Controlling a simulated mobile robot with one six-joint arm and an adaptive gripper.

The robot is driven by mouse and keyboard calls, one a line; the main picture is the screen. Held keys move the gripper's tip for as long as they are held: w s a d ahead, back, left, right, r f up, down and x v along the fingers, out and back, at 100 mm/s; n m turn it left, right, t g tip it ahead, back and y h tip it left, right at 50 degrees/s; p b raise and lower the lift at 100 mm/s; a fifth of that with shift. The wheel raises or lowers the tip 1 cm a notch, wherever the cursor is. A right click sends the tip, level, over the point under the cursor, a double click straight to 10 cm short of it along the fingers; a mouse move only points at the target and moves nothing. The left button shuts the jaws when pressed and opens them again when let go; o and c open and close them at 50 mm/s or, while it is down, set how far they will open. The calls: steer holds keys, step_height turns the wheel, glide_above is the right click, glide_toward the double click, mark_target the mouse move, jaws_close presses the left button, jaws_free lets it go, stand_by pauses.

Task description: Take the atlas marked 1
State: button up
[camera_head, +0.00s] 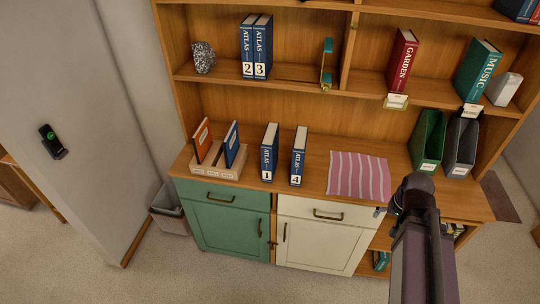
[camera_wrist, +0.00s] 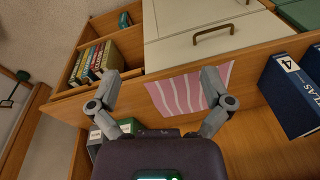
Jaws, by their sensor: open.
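The atlas marked 1 (camera_head: 269,150) stands upright on the wooden counter, spine outward, a blue book with a pale top. The atlas marked 4 (camera_head: 299,154) stands just right of it, with a small gap between them. In the wrist view, atlas 4 (camera_wrist: 291,98) is at the right, and part of another blue book (camera_wrist: 314,62) is cut off by the right edge; its number is out of sight. My gripper (camera_wrist: 161,76) is open and empty, above the striped cloth's side of the counter, well right of atlas 1 in the head view.
Atlases 2 and 3 (camera_head: 256,48) stand on the shelf above. A wooden box (camera_head: 217,171) with two books sits left of atlas 1. A striped cloth (camera_head: 358,176) lies right of atlas 4. Green (camera_head: 428,140) and grey (camera_head: 461,147) file holders stand further right.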

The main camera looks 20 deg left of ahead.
steer(key=w+a+r+m+t+y+b, duration=0.1)
steer(key=w+a+m+t+y+b, duration=0.25)
steer(key=a, duration=0.75)
steer(key=w+a+r+m+t+y+b, duration=0.1)
steer(key=w+a+m+t+y+b, duration=0.25)
steer(key=a, duration=0.75)
steer(key=w+a+r+m+t+y+b, duration=0.25)
steer(key=a+m, duration=0.25)
steer(key=a, duration=0.6)
steer(key=m+t+h+b, duration=0.7)
steer(key=m+b, duration=0.2)
steer(key=m, duration=1.2)
glide_toward(268, 150)
steer(key=shift+w+f, duration=0.1)
steer(key=shift+w, duration=0.05)
steer(key=shift+w+a, duration=0.3)
steer(key=shift+w, duration=1.1)
steer(key=shift+w+a, duration=0.3)
steer(key=shift+w, duration=1.15)
steer(key=shift+w+a, duration=0.3)
steer(key=shift+w, duration=1.1)
